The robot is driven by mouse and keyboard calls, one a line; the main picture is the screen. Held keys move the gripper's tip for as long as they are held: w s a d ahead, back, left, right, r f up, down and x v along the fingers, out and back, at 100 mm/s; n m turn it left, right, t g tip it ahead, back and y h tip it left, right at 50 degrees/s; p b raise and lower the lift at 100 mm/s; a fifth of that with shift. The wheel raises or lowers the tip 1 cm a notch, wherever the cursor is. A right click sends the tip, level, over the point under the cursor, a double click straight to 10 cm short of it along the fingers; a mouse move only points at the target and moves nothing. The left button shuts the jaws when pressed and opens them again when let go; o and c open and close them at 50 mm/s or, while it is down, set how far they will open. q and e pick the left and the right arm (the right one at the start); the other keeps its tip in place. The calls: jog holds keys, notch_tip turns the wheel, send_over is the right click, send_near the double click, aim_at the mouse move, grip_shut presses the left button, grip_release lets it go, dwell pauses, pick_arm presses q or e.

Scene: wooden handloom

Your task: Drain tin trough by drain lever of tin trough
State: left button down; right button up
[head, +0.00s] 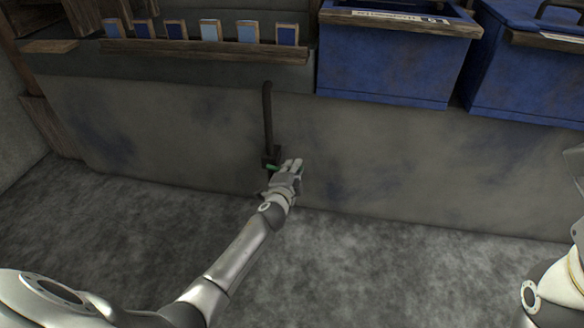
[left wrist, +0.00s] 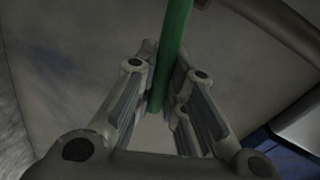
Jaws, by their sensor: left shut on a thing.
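My left gripper (head: 290,168) is low at the front of the grey, blue-stained wall, at the foot of a dark upright pipe. A green lever (head: 272,168), which looks like the drain lever, shows just left of the fingers, by a small dark fitting (head: 270,157). In the left wrist view the green lever (left wrist: 174,45) runs down between the two fingers (left wrist: 160,105), and the gripper is shut on it. I cannot tell for sure which vessel is the tin trough. My right arm shows only at the right edge, its gripper out of view.
Two blue bins (head: 390,62) (head: 525,75) with wooden rims stand on the ledge at the right. A wooden rack (head: 200,50) with several blue swatches is at the upper left. The dark pipe (head: 267,115) hangs down the wall. The grey floor (head: 330,265) is clear.

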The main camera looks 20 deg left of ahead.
pick_arm(q)
jog(key=shift+f, duration=0.1)
dwell(0.3)
jog(key=c, duration=1.9)
grip_release()
jog(key=o, duration=0.4)
jog(key=v, duration=1.2)
jog(key=shift+d, duration=0.1)
